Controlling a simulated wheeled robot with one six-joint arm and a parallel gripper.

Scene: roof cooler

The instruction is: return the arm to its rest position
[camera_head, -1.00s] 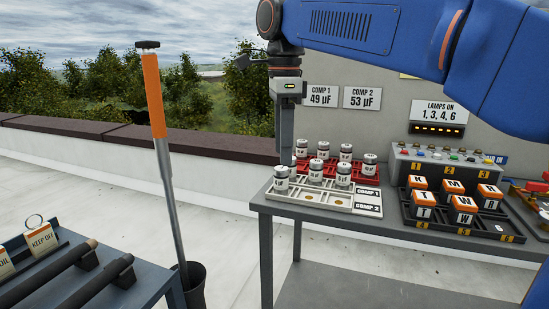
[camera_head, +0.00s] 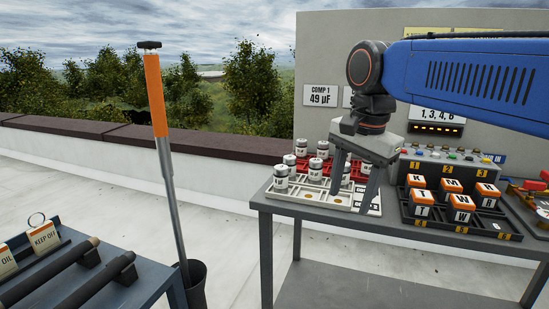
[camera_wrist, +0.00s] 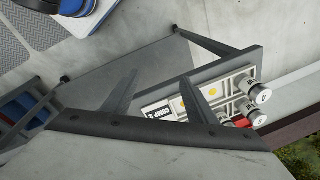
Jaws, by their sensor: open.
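My blue arm reaches in from the right in the head view. My gripper (camera_head: 353,188) points down over the grey table (camera_head: 285,212), its two fingers spread apart with nothing between them. It stands in front of the white tray (camera_head: 318,199), hiding part of it and of the canisters there. The wrist view shows both fingers (camera_wrist: 160,90) apart, with the white tray (camera_wrist: 165,104) and a few canisters (camera_wrist: 258,92) partly behind one finger. Whether the fingertips touch anything is not clear, but they appear to be above the table.
A black tray (camera_head: 408,212) with orange-and-white lettered blocks (camera_head: 461,202) lies right of my gripper. A switch box (camera_head: 450,165) stands behind it. A red tray (camera_head: 361,171) holds more canisters. An orange-handled pole (camera_head: 155,95) stands left of the table, with open floor between.

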